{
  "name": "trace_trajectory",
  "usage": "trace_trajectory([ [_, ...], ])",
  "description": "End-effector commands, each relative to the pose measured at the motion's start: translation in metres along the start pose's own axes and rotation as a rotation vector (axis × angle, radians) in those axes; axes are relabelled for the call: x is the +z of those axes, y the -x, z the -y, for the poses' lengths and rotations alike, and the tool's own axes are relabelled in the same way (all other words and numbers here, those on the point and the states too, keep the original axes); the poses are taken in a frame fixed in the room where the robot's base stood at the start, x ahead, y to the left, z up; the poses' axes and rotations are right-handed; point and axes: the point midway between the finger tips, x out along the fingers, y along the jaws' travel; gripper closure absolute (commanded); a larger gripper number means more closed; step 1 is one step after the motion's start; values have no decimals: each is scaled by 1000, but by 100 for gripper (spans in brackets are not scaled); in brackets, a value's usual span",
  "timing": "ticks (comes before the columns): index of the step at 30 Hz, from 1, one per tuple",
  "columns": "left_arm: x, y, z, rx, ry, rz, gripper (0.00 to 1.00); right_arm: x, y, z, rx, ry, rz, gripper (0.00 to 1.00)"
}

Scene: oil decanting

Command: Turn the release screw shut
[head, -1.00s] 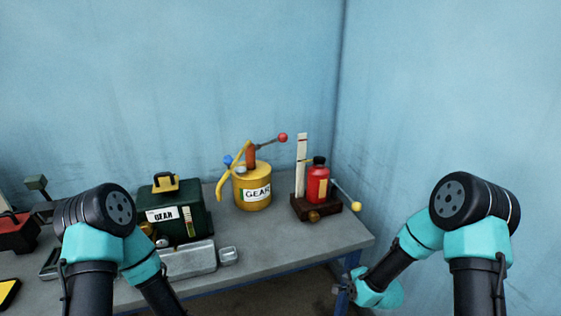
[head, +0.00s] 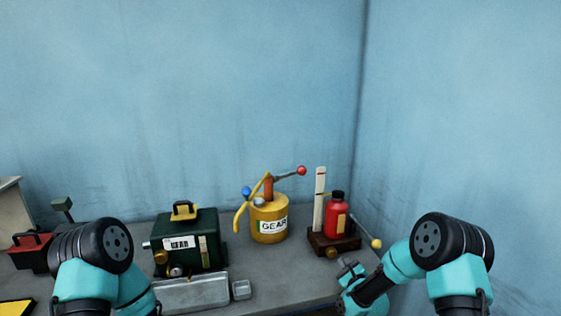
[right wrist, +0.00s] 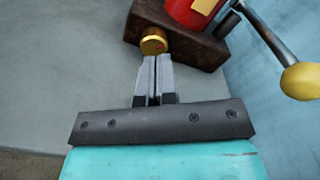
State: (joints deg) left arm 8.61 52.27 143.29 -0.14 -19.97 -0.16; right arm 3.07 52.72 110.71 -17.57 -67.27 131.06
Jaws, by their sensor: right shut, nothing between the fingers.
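The release screw appears to be a round brass knob (right wrist: 154,41) on the front of a dark brown base (right wrist: 195,48). It also shows in the head view (head: 325,253), low on the base. A red bottle (head: 336,219) with a black cap stands on that base. My right gripper (right wrist: 153,62) is shut and empty. Its fingertips are just in front of the knob, close below it in the wrist view; I cannot tell whether they touch. In the head view my right gripper (head: 348,268) is at the base's front. My left gripper is out of view.
A lever with a yellow knob (head: 376,243) sticks out to the base's right. A white upright scale (head: 319,200) stands behind it. A yellow GEAR can (head: 269,221) and a green GEAR box (head: 185,238) stand further left. Grey table (head: 285,285) is clear in front of the can.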

Motion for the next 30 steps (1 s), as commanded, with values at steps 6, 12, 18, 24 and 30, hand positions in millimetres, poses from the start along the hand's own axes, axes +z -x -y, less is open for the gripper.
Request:
trace_trajectory([
  [6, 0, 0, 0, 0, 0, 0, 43, 0, -5, 0, -30, -79, 23, 100],
  [12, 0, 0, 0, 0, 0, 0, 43, 0, -5, 0, -30, -79, 23, 100],
  [18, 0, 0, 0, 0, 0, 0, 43, 0, -7, 0, -30, -78, 23, 100],
  [24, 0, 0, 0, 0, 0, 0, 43, 0, -20, 0, -30, -77, 23, 100],
  [30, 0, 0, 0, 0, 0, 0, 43, 1, -42, 1, -30, -76, 24, 100],
])
